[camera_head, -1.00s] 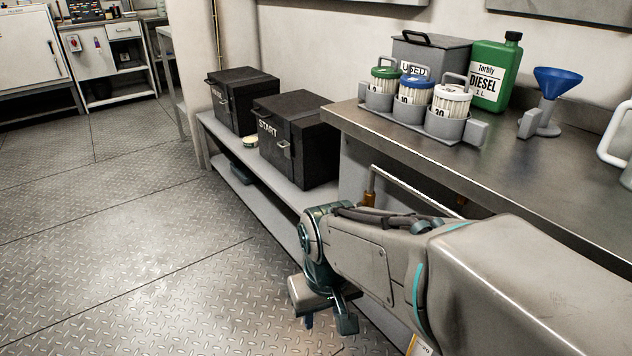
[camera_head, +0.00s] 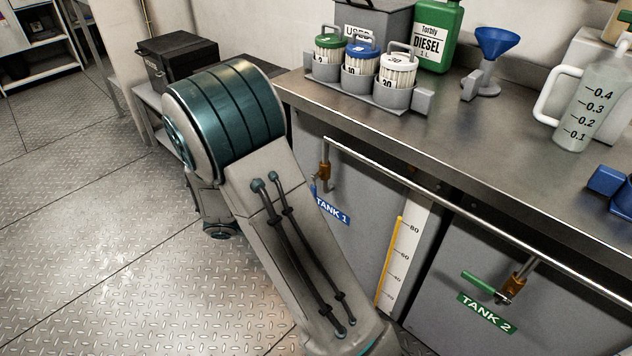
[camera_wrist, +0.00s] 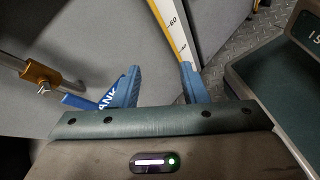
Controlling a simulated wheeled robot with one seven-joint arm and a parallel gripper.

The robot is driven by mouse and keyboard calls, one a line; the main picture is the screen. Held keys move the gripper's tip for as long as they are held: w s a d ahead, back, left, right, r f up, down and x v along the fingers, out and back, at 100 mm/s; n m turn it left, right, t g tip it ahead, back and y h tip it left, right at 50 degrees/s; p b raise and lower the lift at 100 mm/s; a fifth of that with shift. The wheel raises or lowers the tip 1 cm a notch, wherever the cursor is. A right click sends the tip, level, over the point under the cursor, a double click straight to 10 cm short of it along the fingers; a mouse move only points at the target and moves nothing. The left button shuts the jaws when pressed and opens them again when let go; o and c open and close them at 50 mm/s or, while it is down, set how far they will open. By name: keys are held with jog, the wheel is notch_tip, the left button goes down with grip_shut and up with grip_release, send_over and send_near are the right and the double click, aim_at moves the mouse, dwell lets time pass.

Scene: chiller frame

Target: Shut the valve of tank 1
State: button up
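The tank 1 valve (camera_head: 325,172) is a brass fitting on the pipe above the blue TANK 1 label (camera_head: 332,212) in the head view. A small bit of blue shows beside it, next to my arm; most of the handle's shape is hard to make out. In the wrist view the brass valve (camera_wrist: 40,74) is at the left, with the partly covered blue label (camera_wrist: 92,102) below it. My gripper (camera_wrist: 160,85) has its two blue fingers apart, with nothing seen between them. The valve is left of the fingers and not between them. My arm hides the gripper in the head view.
A pipe (camera_head: 440,197) runs along the tanks' front under the counter (camera_head: 480,140). The tank 2 valve (camera_head: 515,280), with a green handle, is at lower right. A level scale (camera_head: 407,262) stands between the tanks. Black boxes (camera_head: 178,57) sit at the left; the floor there is clear.

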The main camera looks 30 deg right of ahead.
jog(key=w+a+f+n+t+h+p, duration=0.3)
jog(key=w+f+n+t+h, duration=0.15)
jog(key=w+n+t, duration=0.5)
jog(key=b+x, duration=0.3)
jog(key=x, duration=1)
jog(key=shift+w+d+r+n+g, duration=0.2)
jog(key=shift+d+r+n+g, duration=0.1)
jog(key=shift+n+g, duration=0.15)
jog(key=shift+h, duration=0.25)
jog(key=shift+a, duration=0.1)
grip_shut()
